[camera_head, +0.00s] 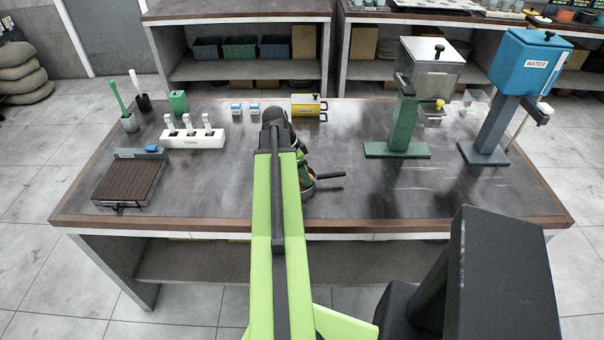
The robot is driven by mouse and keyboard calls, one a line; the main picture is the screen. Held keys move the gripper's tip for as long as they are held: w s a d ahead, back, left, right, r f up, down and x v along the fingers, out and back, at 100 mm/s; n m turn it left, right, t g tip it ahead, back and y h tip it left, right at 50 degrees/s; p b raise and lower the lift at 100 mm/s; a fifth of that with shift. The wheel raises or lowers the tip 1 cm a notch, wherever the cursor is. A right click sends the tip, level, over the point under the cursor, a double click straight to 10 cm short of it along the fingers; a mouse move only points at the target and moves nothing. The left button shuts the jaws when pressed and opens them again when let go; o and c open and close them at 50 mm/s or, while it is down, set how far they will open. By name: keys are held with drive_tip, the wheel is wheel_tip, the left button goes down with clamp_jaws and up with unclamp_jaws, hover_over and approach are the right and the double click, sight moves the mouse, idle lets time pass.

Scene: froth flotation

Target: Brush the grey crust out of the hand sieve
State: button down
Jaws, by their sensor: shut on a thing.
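The hand sieve (309,189) appears as a dark round rim at the middle of the table. Its dark handle (332,175) points right. My green arm reaches over it and hides its left part. My gripper (303,170) is at the sieve's rim, small and largely hidden by my arm. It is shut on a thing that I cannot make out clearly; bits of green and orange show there. I cannot tell whether that thing touches the sieve. The grey crust cannot be made out.
Green (401,135) and blue WATER (485,134) stands are right.

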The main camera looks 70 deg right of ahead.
drive_tip(key=shift+w+a+f, duration=0.1)
drive_tip(key=shift+w+a, duration=0.45)
drive_tip(key=shift+w, duration=0.6)
drive_tip(key=shift+w+a+r, duration=0.1)
drive_tip(key=shift+w+a, duration=0.5)
drive_tip(key=shift+w, duration=0.5)
drive_tip(key=shift+w+a+f, duration=0.1)
drive_tip(key=shift+w+a, duration=0.45)
drive_tip(key=shift+w, duration=0.6)
drive_tip(key=shift+s+d, duration=0.55)
drive_tip(key=shift+s, duration=0.6)
drive_tip(key=shift+s+d, duration=0.6)
drive_tip(key=shift+s, duration=0.55)
drive_tip(key=shift+s+d, duration=0.55)
drive_tip(key=shift+s, duration=0.6)
wheel_tip(320, 180, up, 6)
drive_tip(key=p, duration=0.5)
drive_tip(key=shift+p, duration=0.35)
wheel_tip(320, 180, up, 3)
drive_tip(key=p, duration=0.3)
